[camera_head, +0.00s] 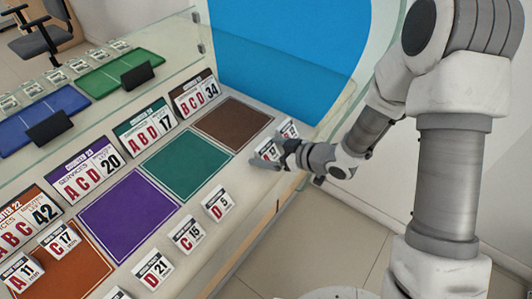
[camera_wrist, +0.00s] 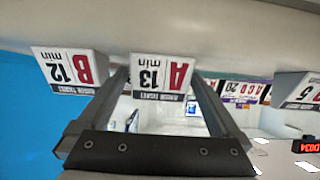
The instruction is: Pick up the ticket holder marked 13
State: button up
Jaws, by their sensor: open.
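The ticket holder marked A 13 min (camera_wrist: 162,75) is a small white block with a red letter, upside down in the wrist view. My gripper (camera_wrist: 158,84) is open, with one finger on each side of this holder. I cannot tell whether the fingers touch it. In the head view my gripper (camera_head: 280,156) is low at the counter's right edge, beside two small white holders. The nearer one (camera_head: 266,149) is partly covered by my gripper, and its number is too small to read surely.
A holder marked B 12 (camera_wrist: 70,70) stands close beside the left finger in the wrist view. In the head view, holders D 5 (camera_head: 218,204), C 15 (camera_head: 187,234) and D 21 (camera_head: 153,271) line the front edge. A glass panel (camera_head: 100,95) stands behind the coloured mats.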

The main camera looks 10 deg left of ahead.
jog(key=shift+c, duration=0.2)
jog(key=c, duration=1.2)
jog(key=shift+r, duration=0.1)
